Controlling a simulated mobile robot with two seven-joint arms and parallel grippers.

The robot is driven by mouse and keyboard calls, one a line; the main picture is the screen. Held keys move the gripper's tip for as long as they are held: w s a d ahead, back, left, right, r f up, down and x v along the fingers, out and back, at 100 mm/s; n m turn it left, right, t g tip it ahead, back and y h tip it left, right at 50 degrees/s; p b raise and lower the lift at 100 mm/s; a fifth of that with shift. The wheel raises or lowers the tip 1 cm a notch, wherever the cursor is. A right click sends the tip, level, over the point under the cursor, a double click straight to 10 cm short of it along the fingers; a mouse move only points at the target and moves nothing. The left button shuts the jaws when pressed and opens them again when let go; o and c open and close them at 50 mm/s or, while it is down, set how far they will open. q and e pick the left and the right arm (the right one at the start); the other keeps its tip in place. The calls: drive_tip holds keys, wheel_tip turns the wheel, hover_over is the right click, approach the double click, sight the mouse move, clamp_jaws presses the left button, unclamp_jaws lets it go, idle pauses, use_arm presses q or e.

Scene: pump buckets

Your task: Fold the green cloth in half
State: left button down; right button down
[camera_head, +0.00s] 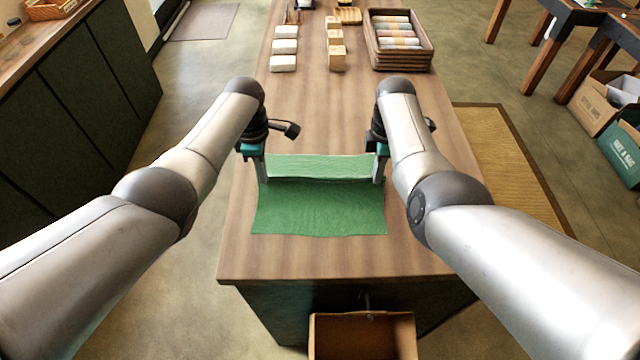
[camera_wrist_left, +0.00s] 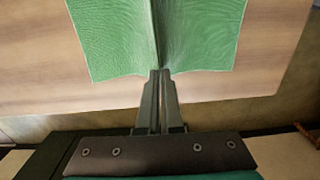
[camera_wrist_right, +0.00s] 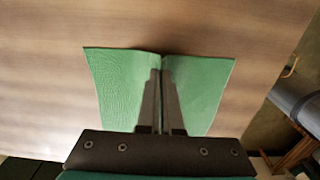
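The green cloth (camera_head: 318,212) lies on the wooden table. A lighter strip of it shows behind a crease that runs between my two grippers. My left gripper (camera_head: 263,181) is at the cloth's left edge and my right gripper (camera_head: 376,181) is at its right edge. In the left wrist view the left gripper's fingers (camera_wrist_left: 160,74) are together on the cloth (camera_wrist_left: 205,35), which is pinched into a ridge. In the right wrist view the right gripper's fingers (camera_wrist_right: 161,74) are likewise shut on the pinched cloth (camera_wrist_right: 205,82). The cloth under the ridge is partly hidden.
The wooden table (camera_head: 300,258) is bare around the cloth. At its far end stand white blocks (camera_head: 284,47), wooden blocks (camera_head: 336,50) and a basket (camera_head: 402,55) with rolled cloths.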

use_arm(q)
drive_tip(key=shift+r, duration=0.3)
use_arm(e)
drive_tip(key=shift+r, duration=0.3)
